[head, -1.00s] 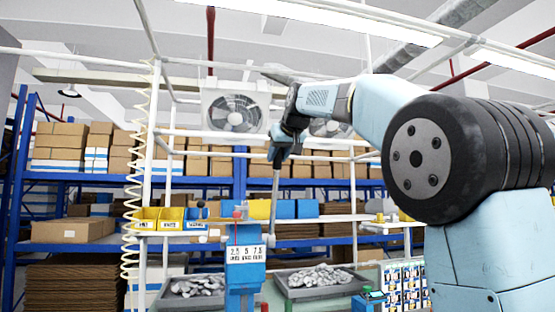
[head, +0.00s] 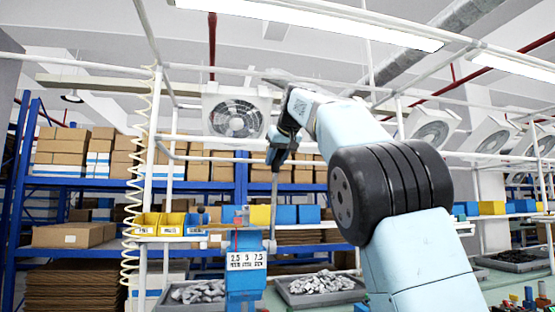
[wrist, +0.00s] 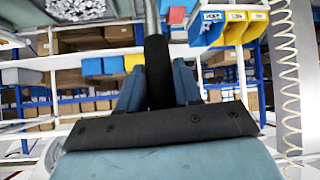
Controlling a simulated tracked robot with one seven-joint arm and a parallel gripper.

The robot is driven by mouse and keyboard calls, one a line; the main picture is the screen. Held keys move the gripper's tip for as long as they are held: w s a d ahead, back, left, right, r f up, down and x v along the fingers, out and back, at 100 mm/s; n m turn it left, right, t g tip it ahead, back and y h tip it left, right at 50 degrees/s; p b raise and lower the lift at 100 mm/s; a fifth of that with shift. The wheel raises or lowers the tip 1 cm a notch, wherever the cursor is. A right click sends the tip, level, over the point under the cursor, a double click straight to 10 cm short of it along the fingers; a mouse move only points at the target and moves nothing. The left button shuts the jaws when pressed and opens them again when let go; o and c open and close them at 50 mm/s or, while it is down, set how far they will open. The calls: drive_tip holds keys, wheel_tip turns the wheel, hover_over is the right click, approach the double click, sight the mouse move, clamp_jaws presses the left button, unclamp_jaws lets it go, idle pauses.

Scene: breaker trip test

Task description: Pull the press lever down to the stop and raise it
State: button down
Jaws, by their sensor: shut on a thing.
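The blue press (head: 246,285) with a number label on its front stands low in the middle of the head view. Its lever (head: 273,205) is a thin grey rod that stands nearly upright beside the press, its upper end at my gripper (head: 277,158). In the wrist view, the lever's black grip (wrist: 156,52) lies between the two blue fingers of my gripper (wrist: 158,78), which are shut on it. The lever's lower end is small and partly hidden near the press.
Grey trays of metal parts (head: 322,292) stand beside the press. Yellow and blue bins (head: 172,224) line a shelf behind. A coiled cream hose (head: 133,200) hangs at left. White frame bars and a fan (head: 236,117) are above and behind my gripper.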

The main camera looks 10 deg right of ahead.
drive_tip(key=shift+w+f, duration=0.1)
drive_tip(key=shift+f, duration=0.2)
drive_tip(key=c, duration=1.1)
unclamp_jaws()
drive_tip(key=shift+c, duration=0.2)
drive_tip(key=shift+o, duration=0.7)
drive_tip(key=shift+w+a, duration=0.1)
drive_tip(key=shift+w, duration=0.1)
drive_tip(key=shift+o, duration=0.8)
drive_tip(key=shift+s, duration=0.1)
drive_tip(key=shift+r, duration=0.1)
drive_tip(key=v, duration=1.3)
drive_tip(key=shift+s+r, duration=0.25)
